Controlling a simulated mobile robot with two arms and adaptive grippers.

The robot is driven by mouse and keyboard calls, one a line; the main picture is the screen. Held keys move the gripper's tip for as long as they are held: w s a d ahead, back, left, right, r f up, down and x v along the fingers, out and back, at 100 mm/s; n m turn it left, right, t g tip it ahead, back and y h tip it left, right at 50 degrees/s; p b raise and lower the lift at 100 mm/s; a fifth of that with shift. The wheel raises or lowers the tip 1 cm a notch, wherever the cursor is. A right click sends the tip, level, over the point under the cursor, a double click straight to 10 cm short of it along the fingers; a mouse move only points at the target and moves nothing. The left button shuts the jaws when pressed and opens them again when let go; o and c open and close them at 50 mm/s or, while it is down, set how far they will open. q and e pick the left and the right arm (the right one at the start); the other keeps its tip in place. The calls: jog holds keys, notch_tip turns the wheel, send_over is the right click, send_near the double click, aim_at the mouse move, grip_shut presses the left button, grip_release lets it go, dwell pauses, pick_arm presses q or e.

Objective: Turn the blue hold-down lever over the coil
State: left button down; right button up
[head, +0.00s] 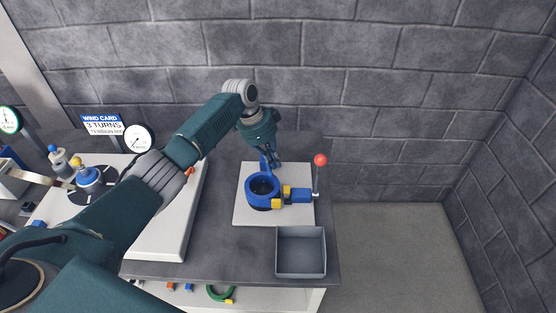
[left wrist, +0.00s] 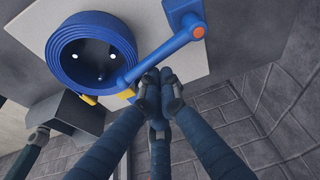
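A blue coil (head: 250,198) sits on a white plate (head: 242,214); in the left wrist view the coil (left wrist: 68,62) shows at upper left. The blue hold-down lever (left wrist: 168,50) runs from a blue block with an orange pivot to the coil's near edge, its tip overlapping that edge in this view. My left gripper (left wrist: 158,78) has its fingers close together, with the tips beside the lever; I cannot tell whether they touch it. In the head view my left gripper (head: 273,160) is at the coil's far side, partly hiding the lever.
A red-knobbed upright handle (head: 320,160) stands right of the coil. A grey open bin (head: 300,271) lies in front. A white panel (head: 163,241), a dial gauge (head: 138,138) and a sign (head: 102,124) are to the left. A block wall stands behind.

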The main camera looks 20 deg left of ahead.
pick_arm(q)
jog(key=shift+s+a+m, duration=0.1)
jog(key=shift+a+m, duration=0.05)
jog(key=shift+m, duration=0.25)
jog(key=shift+s+a, duration=0.25)
pick_arm(e)
jog(key=shift+s, duration=0.15)
jog(key=shift+d, duration=0.3)
pick_arm(q)
jog(key=shift+d, duration=0.15)
jog(key=d, duration=0.1)
jog(key=w+d+p, duration=0.1)
jog(key=d, duration=0.1)
jog(key=shift+w, duration=0.15)
jog(key=w+b+v, duration=0.1)
jog(key=b+v, duration=0.1)
jog(key=v, duration=0.7)
jog(key=shift+s, duration=0.35)
pick_arm(e)
jog(key=shift+w+a+f, duration=0.15)
jog(key=shift+w+f, duration=0.35)
jog(key=shift+f, duration=0.25)
